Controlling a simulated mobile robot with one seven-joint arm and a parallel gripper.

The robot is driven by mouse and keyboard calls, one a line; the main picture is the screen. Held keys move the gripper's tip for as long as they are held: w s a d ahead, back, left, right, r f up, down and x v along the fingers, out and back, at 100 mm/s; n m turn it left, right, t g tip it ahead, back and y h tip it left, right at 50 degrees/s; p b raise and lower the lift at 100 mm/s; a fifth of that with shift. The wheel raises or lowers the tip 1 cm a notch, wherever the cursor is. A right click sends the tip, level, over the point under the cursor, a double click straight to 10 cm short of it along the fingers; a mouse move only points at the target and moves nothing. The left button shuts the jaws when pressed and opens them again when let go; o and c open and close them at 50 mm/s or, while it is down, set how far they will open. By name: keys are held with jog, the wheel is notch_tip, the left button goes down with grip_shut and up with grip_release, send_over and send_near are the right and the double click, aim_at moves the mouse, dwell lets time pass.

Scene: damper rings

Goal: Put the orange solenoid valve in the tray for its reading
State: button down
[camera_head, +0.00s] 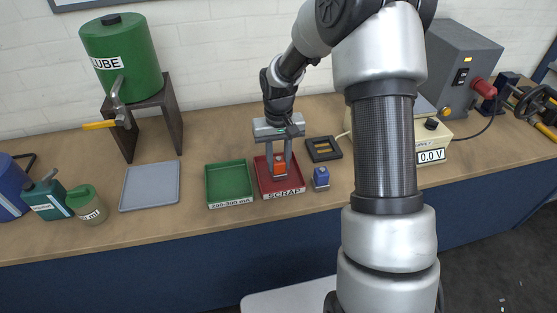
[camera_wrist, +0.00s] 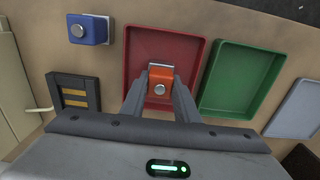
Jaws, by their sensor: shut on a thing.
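The orange solenoid valve (camera_head: 280,167) is between the fingers of my gripper (camera_head: 280,163), over the red tray (camera_head: 297,186) labelled SCRAP. In the wrist view my gripper (camera_wrist: 160,92) is shut on the orange valve (camera_wrist: 160,74), with the red tray (camera_wrist: 140,40) around and below it. I cannot tell whether the valve touches the tray floor. The green tray (camera_head: 228,181), labelled 200-300 mA, stands empty to the left of the red one. It also shows in the wrist view (camera_wrist: 234,85).
A blue valve (camera_head: 321,177) stands right of the red tray. A black slotted fixture (camera_head: 323,149) lies behind it, near the supply (camera_head: 432,151) reading 0.0 V. A grey tray (camera_head: 150,187) is empty at the left. A green LUBE tank (camera_head: 122,58) stands at the back left.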

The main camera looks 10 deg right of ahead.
jog(key=shift+f, duration=0.2)
jog(key=c, duration=1.3)
grip_release()
notch_tip(320, 180, up, 18)
jog(key=shift+f+p, duration=0.25)
jog(key=shift+p, duration=0.25)
grip_shut()
